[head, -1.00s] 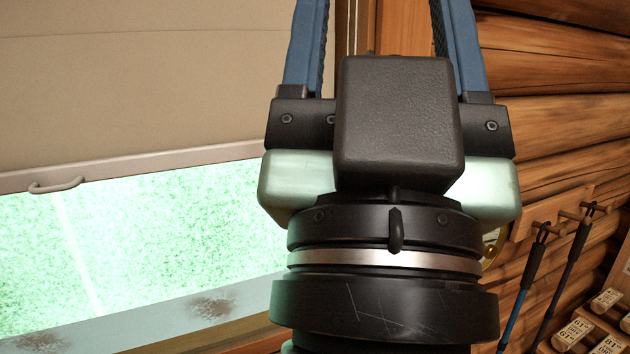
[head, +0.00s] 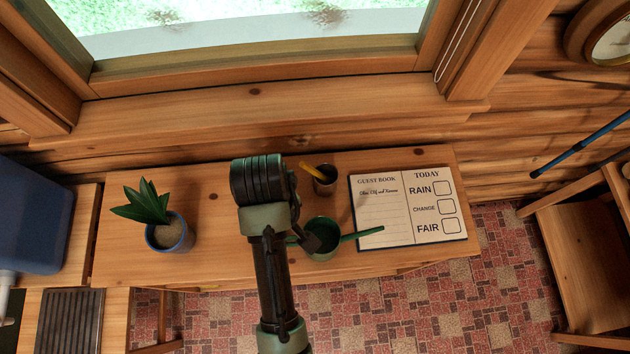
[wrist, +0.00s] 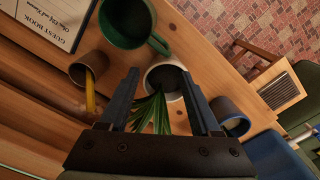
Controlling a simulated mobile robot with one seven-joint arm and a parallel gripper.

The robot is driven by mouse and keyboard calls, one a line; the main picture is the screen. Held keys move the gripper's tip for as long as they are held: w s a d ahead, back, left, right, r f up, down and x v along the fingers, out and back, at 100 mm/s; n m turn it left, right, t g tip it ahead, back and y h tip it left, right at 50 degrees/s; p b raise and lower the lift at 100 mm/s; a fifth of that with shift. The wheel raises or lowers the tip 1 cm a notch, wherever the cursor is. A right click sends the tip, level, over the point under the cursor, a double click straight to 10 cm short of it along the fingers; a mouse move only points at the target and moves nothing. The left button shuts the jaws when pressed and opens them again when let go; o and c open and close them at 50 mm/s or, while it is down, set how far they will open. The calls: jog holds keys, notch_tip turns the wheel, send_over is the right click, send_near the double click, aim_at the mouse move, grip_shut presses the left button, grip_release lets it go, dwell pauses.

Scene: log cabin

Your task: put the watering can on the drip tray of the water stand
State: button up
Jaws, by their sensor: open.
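The green watering can (head: 322,249) stands on the wooden table, partly behind my arm, with a thin green part pointing right. In the wrist view the watering can (wrist: 127,22) is at the top, its open top facing the camera. My gripper (wrist: 166,88) is open and empty above the table; the can is beyond and to the left of its fingertips. The head view does not clearly show the fingers. The slatted drip tray (head: 70,322) is at lower left, below the blue tank (head: 32,215); a slatted panel (wrist: 282,91) shows at right in the wrist view.
A potted plant (head: 168,232) stands between the can and the tank. Leaves (wrist: 152,112) show between my fingers, near a pale round pot (wrist: 166,78). A pencil cup (head: 325,180) and guest book (head: 408,211) are close to the can. A window sill (head: 260,120) runs behind.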

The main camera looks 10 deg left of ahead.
jog(key=f, duration=0.8)
jog(key=s+f+p, duration=0.1)
jog(key=f, duration=0.3)
jog(key=shift+a, duration=0.15)
jog(key=shift+w+f, duration=0.1)
jog(key=shift+f, duration=0.35)
grip_shut()
dwell(0.7)
